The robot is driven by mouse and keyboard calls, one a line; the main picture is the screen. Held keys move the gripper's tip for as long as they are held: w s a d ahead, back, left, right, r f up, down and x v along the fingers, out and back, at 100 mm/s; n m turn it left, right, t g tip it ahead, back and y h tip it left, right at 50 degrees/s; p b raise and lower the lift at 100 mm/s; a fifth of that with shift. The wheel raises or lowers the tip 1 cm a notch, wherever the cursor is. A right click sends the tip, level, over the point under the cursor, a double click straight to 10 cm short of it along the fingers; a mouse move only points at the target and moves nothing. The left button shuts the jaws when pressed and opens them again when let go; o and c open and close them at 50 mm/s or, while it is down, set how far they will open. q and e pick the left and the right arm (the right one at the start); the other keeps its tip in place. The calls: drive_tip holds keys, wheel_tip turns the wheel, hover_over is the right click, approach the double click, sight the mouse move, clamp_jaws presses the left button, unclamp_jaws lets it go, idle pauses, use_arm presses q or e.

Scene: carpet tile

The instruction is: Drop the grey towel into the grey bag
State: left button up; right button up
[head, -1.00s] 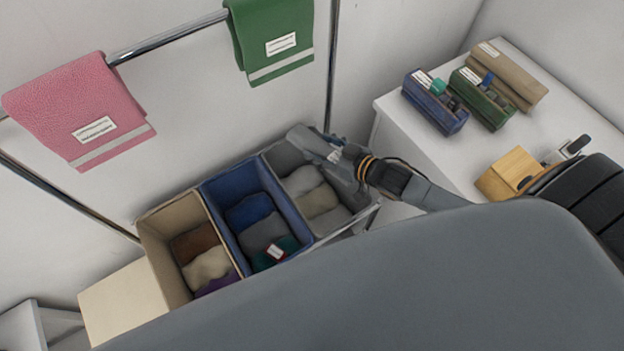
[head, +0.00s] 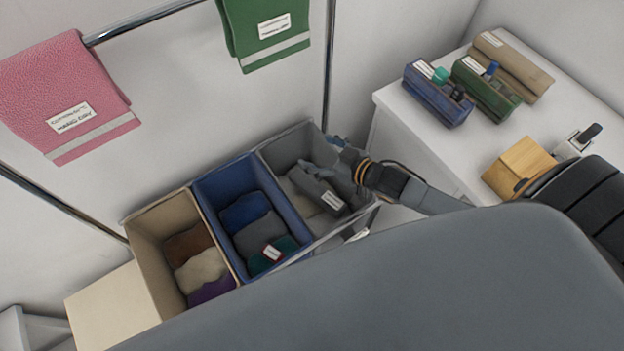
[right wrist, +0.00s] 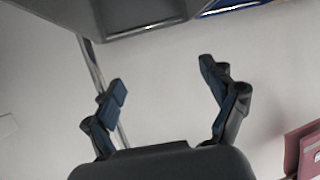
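The grey towel (head: 315,188), dark with a white label, lies in the grey bag (head: 287,152), on top of lighter folded cloths. The grey bag is the right one of three bags standing side by side. My right gripper (head: 337,160) is over the right side of the grey bag, close to the towel; whether they touch is hard to tell. In the right wrist view my right gripper (right wrist: 168,90) has its fingers spread with nothing between them, and part of the grey bag (right wrist: 130,14) shows at the top. My left gripper is not in view.
A blue bag (head: 207,190) and a beige bag (head: 142,240) hold folded cloths. A pink towel (head: 65,85) and a green towel (head: 262,45) hang on a metal rail behind. A white cabinet (head: 420,130) at right carries blue, green, tan and wooden items.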

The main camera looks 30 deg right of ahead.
drive_tip(key=v, duration=1.2)
idle(0.5)
